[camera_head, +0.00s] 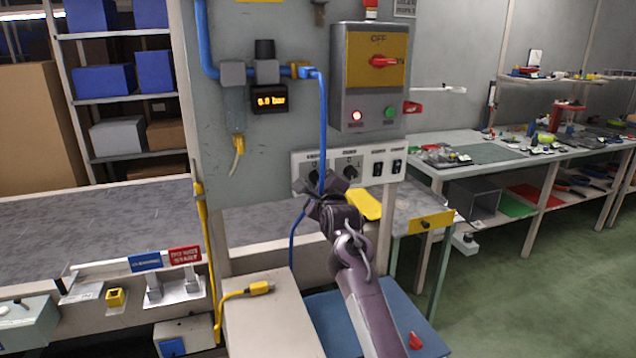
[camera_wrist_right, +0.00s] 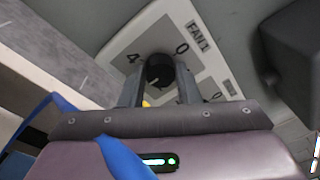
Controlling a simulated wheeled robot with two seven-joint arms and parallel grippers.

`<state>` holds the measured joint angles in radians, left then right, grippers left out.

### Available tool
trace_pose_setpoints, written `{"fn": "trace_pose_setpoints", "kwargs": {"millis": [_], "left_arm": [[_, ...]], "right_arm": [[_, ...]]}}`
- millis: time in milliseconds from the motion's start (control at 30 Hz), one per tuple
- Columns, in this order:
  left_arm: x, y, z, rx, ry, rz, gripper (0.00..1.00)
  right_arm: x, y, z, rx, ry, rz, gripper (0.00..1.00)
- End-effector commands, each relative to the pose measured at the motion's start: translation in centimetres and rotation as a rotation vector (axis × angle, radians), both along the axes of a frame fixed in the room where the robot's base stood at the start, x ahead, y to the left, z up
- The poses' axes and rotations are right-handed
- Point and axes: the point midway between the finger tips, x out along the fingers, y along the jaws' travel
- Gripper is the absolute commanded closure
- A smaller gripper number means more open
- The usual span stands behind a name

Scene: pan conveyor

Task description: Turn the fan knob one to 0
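The fan knob one (camera_wrist_right: 159,72) is a round black knob on a pale plate (camera_wrist_right: 133,35), beside the label FAN1 and the marks 4 and 0. My right gripper (camera_wrist_right: 159,80) faces the plate, one finger on each side of the knob. Slim gaps show between fingers and knob, so it looks open around it. The knob's pointer is too small to read surely. In the head view the right gripper (camera_head: 322,192) is at the left end of the white control panel (camera_head: 368,157) and partly hides the knob there. My left gripper is not in view.
A blue hose (camera_head: 322,130) hangs down right by my right gripper and also crosses the wrist view (camera_wrist_right: 118,150). A second knob (camera_head: 350,170) and black switches (camera_head: 378,168) sit to the right. The grey OFF switch box (camera_head: 352,105) is above. A yellow-drawer table (camera_head: 415,212) stands right.

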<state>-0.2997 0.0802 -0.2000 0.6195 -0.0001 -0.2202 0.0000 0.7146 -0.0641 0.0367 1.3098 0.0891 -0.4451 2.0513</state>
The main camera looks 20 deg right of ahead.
Motion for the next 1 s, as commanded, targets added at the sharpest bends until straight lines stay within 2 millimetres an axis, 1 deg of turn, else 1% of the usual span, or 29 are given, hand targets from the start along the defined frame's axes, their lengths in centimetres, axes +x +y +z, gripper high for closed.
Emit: {"fn": "trace_pose_setpoints", "kwargs": {"millis": [33, 100, 267, 467, 667, 1000], "left_arm": [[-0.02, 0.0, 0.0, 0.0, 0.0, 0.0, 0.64], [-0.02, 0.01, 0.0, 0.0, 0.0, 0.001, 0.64], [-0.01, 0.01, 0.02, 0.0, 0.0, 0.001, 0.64], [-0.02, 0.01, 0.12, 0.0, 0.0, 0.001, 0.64], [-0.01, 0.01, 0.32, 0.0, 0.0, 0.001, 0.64], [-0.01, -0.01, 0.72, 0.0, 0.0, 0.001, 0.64]], "right_arm": [[-0.01, 0.02, -0.03, 0.0, 0.001, 0.001, 0.87], [-0.01, 0.02, -0.03, 0.0, 0.001, 0.001, 0.93], [-0.01, 0.03, -0.05, -0.008, 0.001, 0.0, 0.93], [0.0, 0.05, -0.09, -0.066, -0.001, 0.0, 0.93], [0.01, 0.03, -0.17, -0.199, -0.004, -0.001, 0.93], [0.03, -0.02, -0.28, -0.517, -0.015, 0.0, 0.93]]}}
